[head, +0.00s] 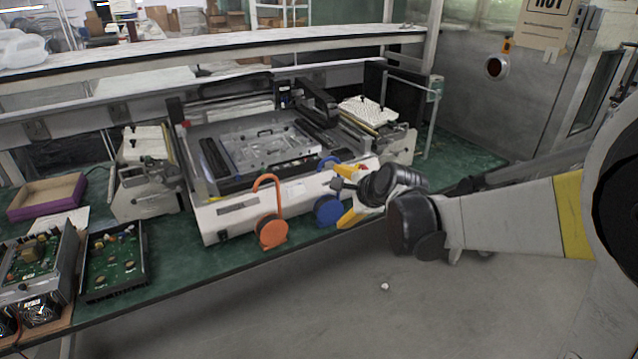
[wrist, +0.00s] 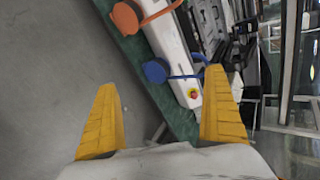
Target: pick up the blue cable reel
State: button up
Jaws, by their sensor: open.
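The blue cable reel (head: 327,209) stands on the green bench top in front of the white machine, with its handle upward; my gripper partly covers it in the head view. In the wrist view the blue cable reel (wrist: 156,71) lies ahead of the fingers, between their lines and nearer the right one. My gripper (head: 352,196) has yellow fingers and is at the bench's front edge, just right of the reel. In the wrist view my gripper (wrist: 162,110) is wide open with nothing between the fingers. Whether a finger touches the reel cannot be told.
An orange cable reel (head: 271,231) stands left of the blue one and also shows in the wrist view (wrist: 126,18). The white machine (head: 240,215) is close behind both. Circuit boards (head: 112,255) and a purple-sided box (head: 48,198) are at the left. Floor in front is mostly clear.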

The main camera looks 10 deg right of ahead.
jog(key=w+d+f+m+t+b, duration=0.1)
jog(key=w+d+f+m+t, duration=0.1)
jog(key=w+f+m, duration=0.8)
jog(key=m+t, duration=0.1)
jog(key=m, duration=0.5)
send_near(331, 210)
jog(key=b+x, duration=0.2)
jog(key=x, duration=0.3)
jog(key=shift+w, duration=0.35)
jog(key=b+x, duration=0.3)
jog(key=x, duration=0.2)
jog(key=shift+a+f, duration=0.1)
jog(key=shift+a, duration=0.05)
jog(key=shift+w, duration=0.25)
jog(key=c, duration=1.1)
